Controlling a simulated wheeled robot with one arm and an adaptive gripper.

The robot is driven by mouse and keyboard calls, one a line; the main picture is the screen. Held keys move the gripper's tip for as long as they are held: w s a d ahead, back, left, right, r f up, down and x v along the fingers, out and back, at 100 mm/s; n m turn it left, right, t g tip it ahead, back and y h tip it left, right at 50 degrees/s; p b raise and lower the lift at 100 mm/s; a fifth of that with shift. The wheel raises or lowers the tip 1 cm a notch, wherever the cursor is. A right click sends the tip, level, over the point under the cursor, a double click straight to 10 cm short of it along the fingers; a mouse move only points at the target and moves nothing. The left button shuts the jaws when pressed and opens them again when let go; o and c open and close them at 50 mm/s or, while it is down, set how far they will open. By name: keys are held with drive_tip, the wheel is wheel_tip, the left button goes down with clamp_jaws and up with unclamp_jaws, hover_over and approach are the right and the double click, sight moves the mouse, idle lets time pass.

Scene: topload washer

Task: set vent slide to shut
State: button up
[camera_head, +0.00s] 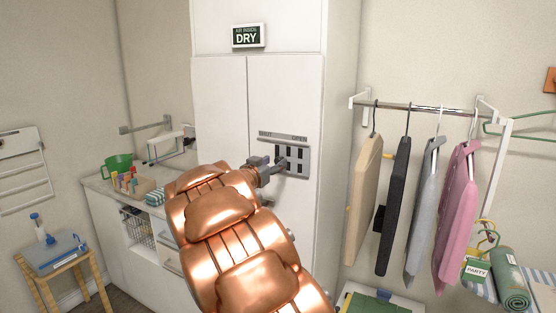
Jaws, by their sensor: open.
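The vent slide panel (297,161) is a grey plate with dark slots on the front of the white cabinet. Above it, a label strip (283,137) reads SHUT at the left and OPEN at the right. My gripper (279,166) is at the left part of the panel, at the end of my copper-coloured arm. It is open, but its fingers are small in this view. The gripper hides the panel's left part, and I cannot tell whether it touches the slide or where the slide's knob stands.
Clothes hang on a rail (420,108) at the right. A counter (110,187) with a green cup stands at the left, and a stool (62,268) is at lower left.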

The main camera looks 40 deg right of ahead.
sight(277, 161)
drive_tip(key=shift+x, duration=1.65)
drive_tip(key=shift+c, duration=0.4)
drive_tip(key=shift+f, duration=0.1)
clamp_jaws()
